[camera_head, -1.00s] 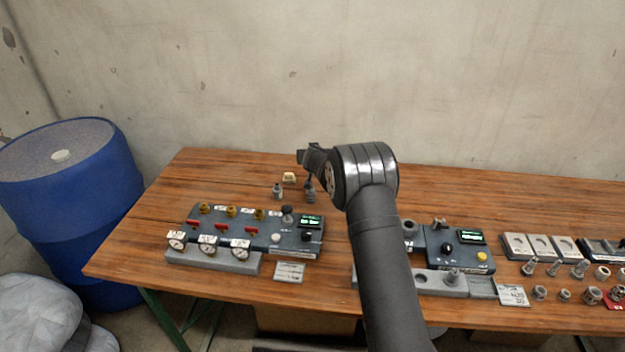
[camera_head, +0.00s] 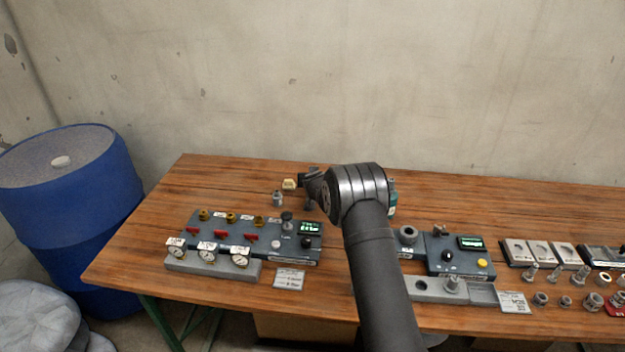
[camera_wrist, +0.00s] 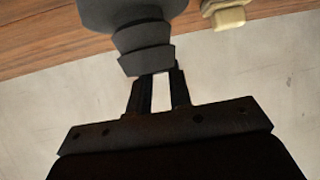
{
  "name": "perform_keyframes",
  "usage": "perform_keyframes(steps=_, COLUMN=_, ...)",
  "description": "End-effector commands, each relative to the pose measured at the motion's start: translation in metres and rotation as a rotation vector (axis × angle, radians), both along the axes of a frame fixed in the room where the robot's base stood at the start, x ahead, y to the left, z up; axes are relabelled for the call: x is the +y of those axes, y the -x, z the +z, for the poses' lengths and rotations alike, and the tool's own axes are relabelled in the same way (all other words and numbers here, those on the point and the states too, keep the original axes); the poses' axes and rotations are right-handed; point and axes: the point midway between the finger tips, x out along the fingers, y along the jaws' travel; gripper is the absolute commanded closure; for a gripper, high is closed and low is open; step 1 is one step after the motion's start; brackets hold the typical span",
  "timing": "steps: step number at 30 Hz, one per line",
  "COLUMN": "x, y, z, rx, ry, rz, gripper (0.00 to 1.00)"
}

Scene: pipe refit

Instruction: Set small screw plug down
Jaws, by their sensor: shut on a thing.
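My gripper (camera_head: 311,186) is over the back left of the table, seen side-on and partly covered by my own wrist. In the wrist view my gripper (camera_wrist: 158,88) is shut on a dark grey stepped piece, which I take as the small screw plug (camera_wrist: 145,45). Its wider round end points away from the fingers. In the head view the plug is small and blurred below the gripper; I cannot tell whether it touches the table.
A grey fitting (camera_head: 277,199) stands just left of the gripper. A small cream block (camera_head: 289,184) lies behind it. The valve and gauge panel (camera_head: 240,243) is in front. A second panel (camera_head: 447,256) and several fittings are to the right. The back table strip is clear.

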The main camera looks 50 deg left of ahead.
Motion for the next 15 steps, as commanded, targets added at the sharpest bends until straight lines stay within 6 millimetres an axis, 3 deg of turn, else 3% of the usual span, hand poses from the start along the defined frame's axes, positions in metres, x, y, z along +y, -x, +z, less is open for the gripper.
perform_keyframes(steps=15, x=0.0002, y=0.0000, z=-0.0099, rx=0.000, ry=-0.001, rz=0.001, gripper=1.00)
